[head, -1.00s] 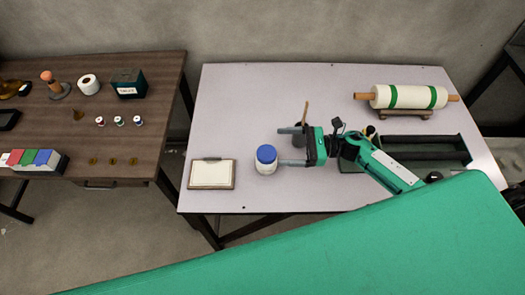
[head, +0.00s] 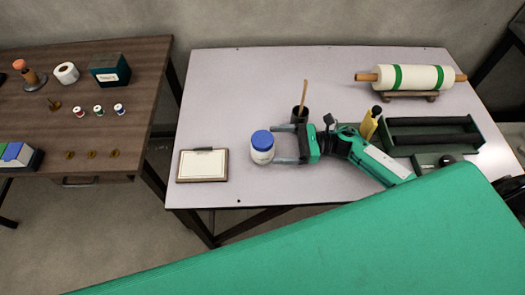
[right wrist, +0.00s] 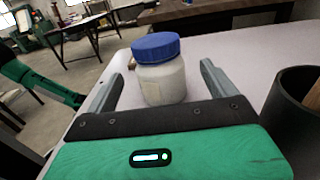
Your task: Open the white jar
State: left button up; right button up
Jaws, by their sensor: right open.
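The white jar (head: 262,156) with a blue lid (head: 262,139) stands upright on the light grey table. My right gripper (head: 276,144) is open, with its two fingers pointing at the jar from the right. In the right wrist view the jar (right wrist: 164,84) stands just ahead, in line with the gap between the open fingers (right wrist: 163,76). The lid is on the jar. I see no clear contact between fingers and jar. My left gripper does not show in the head view.
A dark cup (head: 299,115) with a stick stands behind my right gripper, close to it. A clipboard (head: 203,166) lies left of the jar. A yellow bottle (head: 369,124), a dark green tray (head: 434,121) and a cloth roll (head: 402,77) are to the right. The table's back left is clear.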

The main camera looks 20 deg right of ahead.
aim_at(256, 146)
jog(key=p+x, duration=0.2)
jog(key=x, duration=0.4)
jog(key=shift+a+f+p, duration=0.1)
jog(key=shift+a+p, duration=0.15)
jog(key=shift+p, duration=0.05)
jog(key=shift+w+a+f, duration=0.1)
jog(key=shift+a, duration=0.2)
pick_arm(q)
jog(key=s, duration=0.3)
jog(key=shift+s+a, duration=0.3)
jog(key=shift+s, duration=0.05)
pick_arm(e)
jog(key=shift+c, duration=0.2)
jog(key=c, duration=1.3)
